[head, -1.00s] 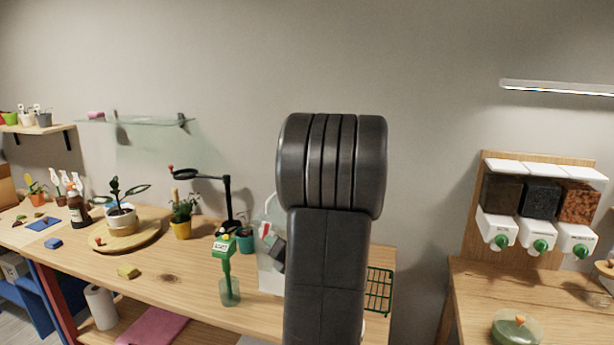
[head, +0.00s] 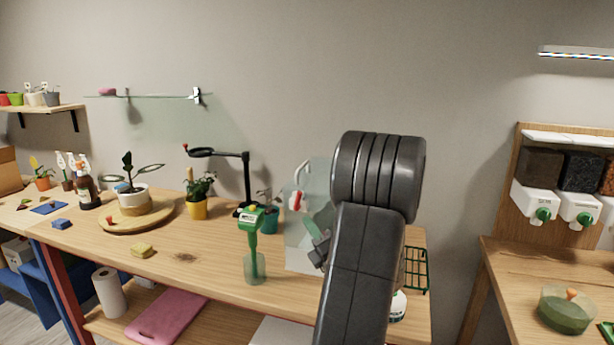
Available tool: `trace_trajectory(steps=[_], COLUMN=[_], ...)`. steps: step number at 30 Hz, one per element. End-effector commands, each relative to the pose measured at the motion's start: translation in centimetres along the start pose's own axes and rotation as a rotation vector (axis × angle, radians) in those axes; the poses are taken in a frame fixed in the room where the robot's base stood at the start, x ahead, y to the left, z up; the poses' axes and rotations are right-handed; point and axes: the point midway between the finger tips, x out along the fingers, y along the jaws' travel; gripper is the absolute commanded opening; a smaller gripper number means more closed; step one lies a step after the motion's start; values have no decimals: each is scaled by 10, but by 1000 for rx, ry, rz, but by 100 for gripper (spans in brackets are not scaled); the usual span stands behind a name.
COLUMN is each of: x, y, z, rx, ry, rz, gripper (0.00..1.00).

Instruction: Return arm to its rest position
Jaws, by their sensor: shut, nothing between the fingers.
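My dark arm (head: 368,260) rises from the bottom of the head view, right of centre, in front of the right end of the long wooden workbench (head: 215,262). Its thick ribbed joint (head: 378,175) stands at the top against the grey wall. No object is seen held.
Close by the arm's left side stands a clear box (head: 300,255) with tools. A green-headed tool (head: 250,225) in a clear cup, a black lamp-like stand (head: 247,180) and potted plants are further left. Dispensers (head: 579,208) and a lidded bowl (head: 566,310) are at right.

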Motion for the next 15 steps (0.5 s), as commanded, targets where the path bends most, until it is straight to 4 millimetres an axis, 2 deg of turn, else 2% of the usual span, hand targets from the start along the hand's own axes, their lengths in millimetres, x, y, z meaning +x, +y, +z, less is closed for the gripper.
trace_trajectory(steps=[4,15], x=[-22,-93], y=[-3,-2], z=[-20,-22], rx=[5,1], ry=[-5,-7], rz=[2,0], gripper=[0,0])
